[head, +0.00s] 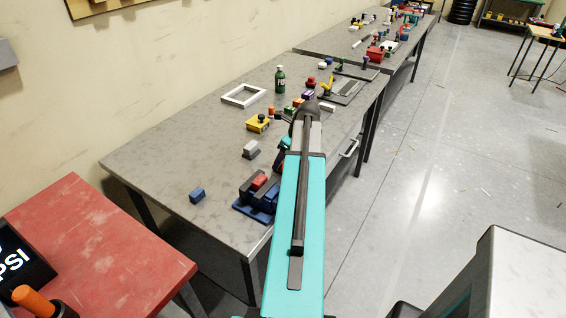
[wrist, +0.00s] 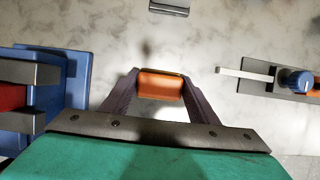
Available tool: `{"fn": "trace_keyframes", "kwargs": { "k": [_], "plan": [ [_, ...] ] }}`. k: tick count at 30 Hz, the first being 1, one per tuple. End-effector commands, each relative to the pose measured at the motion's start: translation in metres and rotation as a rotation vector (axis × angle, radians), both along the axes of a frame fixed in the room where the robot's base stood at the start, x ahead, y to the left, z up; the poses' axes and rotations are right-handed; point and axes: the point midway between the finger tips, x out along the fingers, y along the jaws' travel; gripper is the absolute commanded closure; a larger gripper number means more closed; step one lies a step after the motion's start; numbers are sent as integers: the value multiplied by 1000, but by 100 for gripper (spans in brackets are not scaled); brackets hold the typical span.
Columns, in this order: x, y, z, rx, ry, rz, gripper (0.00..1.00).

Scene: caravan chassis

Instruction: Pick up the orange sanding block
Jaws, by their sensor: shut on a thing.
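The orange sanding block (wrist: 160,86) sits between the two fingers of my gripper (wrist: 160,78) in the wrist view. The fingers press on its left and right ends, so my gripper is shut on it. The pale table top shows beyond the block; I cannot tell how high the block is above it. In the head view my own arm hides the block and the fingertips.
A blue vise (head: 257,195) with a red piece in its jaws stands close by; it also shows at left in the wrist view (wrist: 75,85). A grey block (head: 250,149), blue block (head: 197,195) and yellow box (head: 257,123) stand on the grey table (head: 160,150). Its left part is clear.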

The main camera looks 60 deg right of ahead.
Motion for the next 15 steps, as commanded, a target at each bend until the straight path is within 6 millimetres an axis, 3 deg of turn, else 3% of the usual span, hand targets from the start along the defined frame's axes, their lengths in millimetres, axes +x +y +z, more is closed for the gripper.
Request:
{"fn": "trace_keyframes", "kwargs": {
  "k": [8, 15],
  "plan": [
    [0, 0, 4, -1, -1, 1, 70],
    [1, -1, 20, -2, -1, 0, 70]
  ]
}}
